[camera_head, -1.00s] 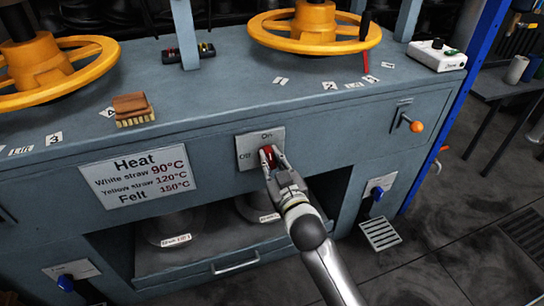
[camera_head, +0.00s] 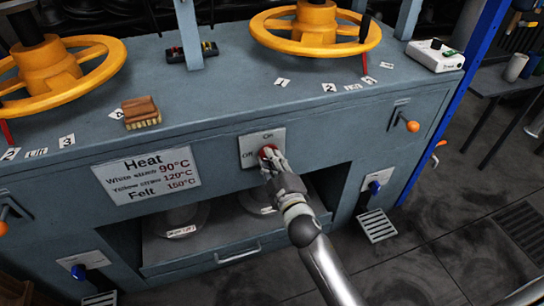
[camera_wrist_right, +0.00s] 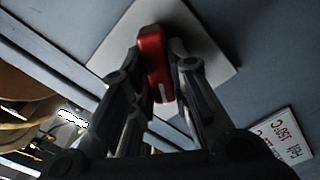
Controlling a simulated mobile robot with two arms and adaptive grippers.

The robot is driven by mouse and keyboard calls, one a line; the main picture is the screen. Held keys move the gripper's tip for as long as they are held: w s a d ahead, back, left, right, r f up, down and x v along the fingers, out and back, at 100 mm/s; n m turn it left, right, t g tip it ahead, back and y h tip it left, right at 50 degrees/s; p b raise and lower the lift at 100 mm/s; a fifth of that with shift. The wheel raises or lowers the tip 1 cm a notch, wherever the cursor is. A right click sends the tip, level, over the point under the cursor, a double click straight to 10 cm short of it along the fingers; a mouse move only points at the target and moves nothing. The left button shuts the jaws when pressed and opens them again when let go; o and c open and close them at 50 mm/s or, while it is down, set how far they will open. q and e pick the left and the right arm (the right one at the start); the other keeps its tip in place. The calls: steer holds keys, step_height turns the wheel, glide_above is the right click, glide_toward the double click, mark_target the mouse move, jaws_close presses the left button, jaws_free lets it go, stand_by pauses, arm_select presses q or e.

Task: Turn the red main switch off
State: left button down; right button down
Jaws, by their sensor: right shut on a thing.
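The red main switch (camera_head: 267,152) sits on a light square plate (camera_head: 252,160) on the front of the grey-blue press. The plate reads "On" above the switch and "Off" to its left. My right gripper (camera_head: 270,161) is shut on the switch. In the right wrist view the red handle (camera_wrist_right: 153,62) stands between the two dark fingers of the gripper (camera_wrist_right: 158,78). The fingers hide part of the handle, and I cannot tell which label it points to. My left gripper is not in view.
A "Heat" sign (camera_head: 146,179) is left of the switch plate. Below is an open recess with a tray (camera_head: 240,256) and round metal parts. Orange-knobbed levers (camera_head: 412,126) and blue-handled switches (camera_head: 375,187) also stick out from the front. Yellow handwheels (camera_head: 318,40) stand on top.

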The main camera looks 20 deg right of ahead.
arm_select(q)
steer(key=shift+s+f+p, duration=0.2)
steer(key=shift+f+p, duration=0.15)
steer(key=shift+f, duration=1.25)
arm_select(e)
steer(key=shift+a+f+n, duration=0.1)
steer(key=shift+f+n, duration=0.05)
steer(key=shift+n, duration=3.05)
steer(key=c, duration=1.4)
jaws_free()
steer(key=shift+o, duration=0.2)
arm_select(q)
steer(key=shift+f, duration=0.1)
arm_select(e)
steer(key=s, duration=1.2)
steer(key=shift+d, duration=0.2)
